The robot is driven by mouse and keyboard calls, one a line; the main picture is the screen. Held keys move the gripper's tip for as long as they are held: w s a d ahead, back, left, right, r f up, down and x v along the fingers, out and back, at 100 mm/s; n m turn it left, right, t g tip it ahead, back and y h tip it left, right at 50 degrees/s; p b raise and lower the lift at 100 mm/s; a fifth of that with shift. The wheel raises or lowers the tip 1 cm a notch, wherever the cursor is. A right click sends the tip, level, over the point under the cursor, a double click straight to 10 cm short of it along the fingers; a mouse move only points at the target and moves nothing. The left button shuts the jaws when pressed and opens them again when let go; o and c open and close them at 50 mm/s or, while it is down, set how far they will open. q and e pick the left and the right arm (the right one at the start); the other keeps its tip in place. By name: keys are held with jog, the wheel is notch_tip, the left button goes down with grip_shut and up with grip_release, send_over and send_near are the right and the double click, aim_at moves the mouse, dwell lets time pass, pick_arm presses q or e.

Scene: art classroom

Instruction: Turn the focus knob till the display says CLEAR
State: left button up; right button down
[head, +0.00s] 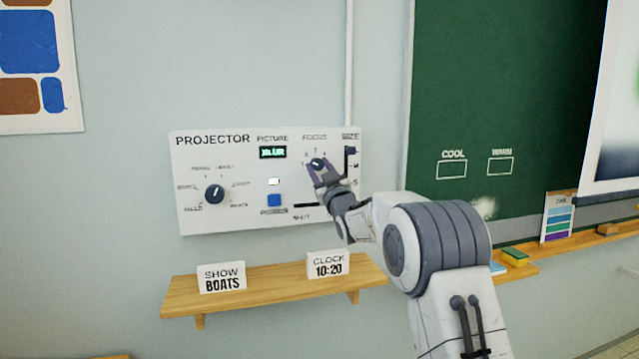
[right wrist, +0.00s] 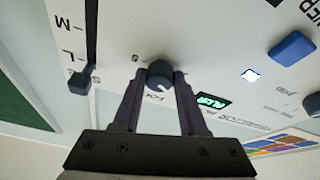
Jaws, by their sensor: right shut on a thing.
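The white projector panel (head: 225,210) is on the wall. Its focus knob (head: 317,163) is small, round and dark, at the panel's upper right under the word FOCUS. The small picture display (head: 272,152) is lit in green and seems to read BLUR. My right gripper (head: 319,173) is at the focus knob. In the right wrist view its two fingers (right wrist: 160,82) are shut on either side of the focus knob (right wrist: 159,75), whose pale pointer mark shows. The display (right wrist: 212,102) also shows there, upside down. My left gripper is not in view.
Near the focus knob are the size slider (head: 349,151), a blue power button (head: 274,200) and a larger dark knob (head: 214,193). A wooden shelf (head: 250,291) below holds a SHOW BOATS card (head: 221,278) and a CLOCK 10:20 card (head: 328,264).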

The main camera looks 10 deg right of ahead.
jog(key=shift+a+f+m+h+b, duration=0.1)
jog(key=shift+m+h+b, duration=0.6)
jog(key=shift+m, duration=0.55)
jog(key=shift+a+f+m+h+b, duration=0.1)
jog(key=shift+m+h+b, duration=0.6)
jog(key=shift+m, duration=0.55)
jog(key=shift+c, duration=2.2)
grip_release()
jog(key=shift+r, duration=0.15)
jog(key=shift+s, duration=0.1)
jog(key=b+v, duration=0.4)
jog(key=v, duration=0.6)
jog(key=shift+f+b, duration=0.2)
jog(key=shift+b, duration=0.15)
jog(key=shift+d, duration=0.1)
